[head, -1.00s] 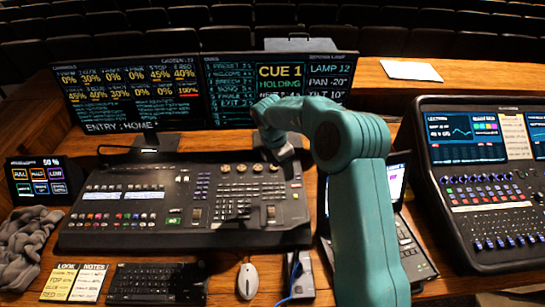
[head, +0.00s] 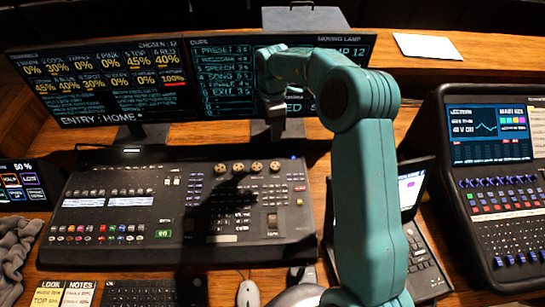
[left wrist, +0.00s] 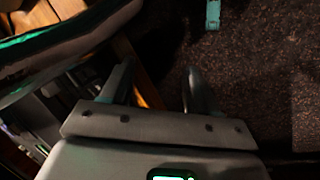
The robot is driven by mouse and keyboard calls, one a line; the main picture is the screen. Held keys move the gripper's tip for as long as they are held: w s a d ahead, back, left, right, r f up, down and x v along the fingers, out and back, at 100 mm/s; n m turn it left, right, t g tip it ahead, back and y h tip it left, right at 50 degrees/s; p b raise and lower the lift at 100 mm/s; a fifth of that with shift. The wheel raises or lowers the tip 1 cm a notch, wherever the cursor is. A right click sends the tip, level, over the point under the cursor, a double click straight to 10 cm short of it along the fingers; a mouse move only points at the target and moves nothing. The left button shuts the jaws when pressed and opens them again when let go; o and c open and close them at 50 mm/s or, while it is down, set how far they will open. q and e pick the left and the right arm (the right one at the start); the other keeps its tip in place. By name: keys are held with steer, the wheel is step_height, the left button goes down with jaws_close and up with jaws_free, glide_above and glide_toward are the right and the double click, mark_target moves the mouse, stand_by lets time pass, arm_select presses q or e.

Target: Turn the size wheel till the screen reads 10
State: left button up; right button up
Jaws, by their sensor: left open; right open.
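Several small round wheels (head: 238,167) sit in a row at the top of the black mixing desk (head: 130,215). Their labels are too small to read, so I cannot tell which is the size wheel. The right screen (head: 215,75) shows a cue list and a moving lamp panel. My right arm covers most of that panel, and no size number is readable. My right gripper (head: 274,122) is open and empty, pointing down in front of this screen, above and behind the wheels. My left gripper (left wrist: 158,88) is open and empty in the left wrist view, over dark floor.
A left screen (head: 100,85) stands behind the desk. A laptop (head: 418,250) is right of the desk, partly behind my right arm. A second console (head: 490,190) is at the far right. A keyboard (head: 140,293) and mouse (head: 248,293) lie in front.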

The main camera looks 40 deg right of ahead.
glide_toward(275, 165)
steer(key=f, duration=0.4)
steer(key=w+f, duration=0.1)
steer(key=f, duration=0.1)
steer(key=shift+d+f, duration=0.15)
steer(key=shift+d, duration=0.05)
steer(key=s, duration=0.1)
steer(key=s+a, duration=0.1)
steer(key=shift+s+f, duration=0.15)
steer(key=shift+s, duration=0.25)
steer(key=shift+f, duration=0.25)
steer(key=shift+w+d+f, duration=0.2)
steer(key=shift+w+f, duration=0.3)
steer(key=shift+f, duration=0.05)
steer(key=shift+w+a+f, duration=0.1)
steer(key=shift+w+f, duration=0.1)
steer(key=shift+w+d+f, duration=0.2)
steer(key=shift+d, duration=0.1)
steer(key=c, duration=0.6)
steer(key=shift+s+r, duration=0.15)
steer(key=shift+s, duration=0.05)
steer(key=c, duration=0.4)
arm_select(q)
steer(key=shift+s+a+r, duration=0.1)
steer(key=shift+s+a, duration=0.25)
steer(key=shift+s, duration=0.2)
arm_select(e)
steer(key=shift+w, duration=0.1)
steer(key=shift+c, duration=0.2)
steer(key=shift+r, duration=0.1)
